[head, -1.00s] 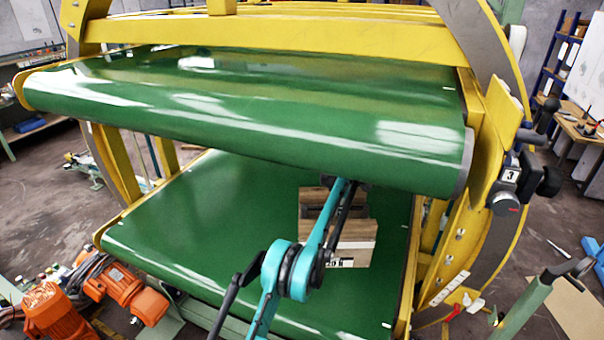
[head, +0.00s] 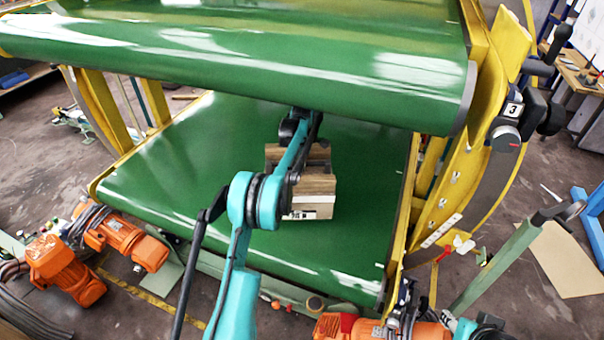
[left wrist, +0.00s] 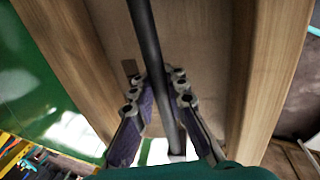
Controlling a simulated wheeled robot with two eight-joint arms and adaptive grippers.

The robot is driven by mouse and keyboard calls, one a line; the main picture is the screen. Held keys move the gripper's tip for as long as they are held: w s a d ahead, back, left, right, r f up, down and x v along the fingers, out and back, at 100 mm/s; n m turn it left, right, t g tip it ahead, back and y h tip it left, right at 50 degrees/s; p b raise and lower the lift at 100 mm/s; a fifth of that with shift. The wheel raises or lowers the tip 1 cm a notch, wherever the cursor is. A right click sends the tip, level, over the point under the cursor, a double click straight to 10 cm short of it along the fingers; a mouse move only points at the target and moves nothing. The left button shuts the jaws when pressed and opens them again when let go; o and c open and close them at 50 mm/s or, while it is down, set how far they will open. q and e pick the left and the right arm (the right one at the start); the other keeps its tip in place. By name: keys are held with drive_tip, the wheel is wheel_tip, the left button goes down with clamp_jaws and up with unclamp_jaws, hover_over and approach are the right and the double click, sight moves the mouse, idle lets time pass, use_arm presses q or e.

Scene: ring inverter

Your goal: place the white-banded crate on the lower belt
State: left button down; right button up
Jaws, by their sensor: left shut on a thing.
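The wooden crate (head: 315,187) is over the right part of the green lower belt (head: 180,190). A white strip with dark marks shows low on its front face. I cannot tell if its underside touches the belt. My left arm reaches over it and hides part of its top and left side. In the left wrist view my left gripper (left wrist: 166,77) is between the crate's wooden walls (left wrist: 268,85), its fingers closed around a dark bar (left wrist: 150,50). In the head view the fingers are hidden. My right gripper is not in view.
The green upper belt (head: 240,60) overhangs the lower belt behind the crate. A yellow frame (head: 440,200) with a knob (head: 505,137) stands to the right. Orange motors (head: 120,240) sit at the front left. The lower belt is clear left of the crate.

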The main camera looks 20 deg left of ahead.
sight(302, 172)
use_arm(q)
drive_tip(key=shift+f+b, duration=0.3)
drive_tip(key=shift+f, duration=1.7)
drive_tip(key=c, duration=1.9)
unclamp_jaws()
drive_tip(key=shift+f, duration=0.1)
drive_tip(key=o, duration=0.4)
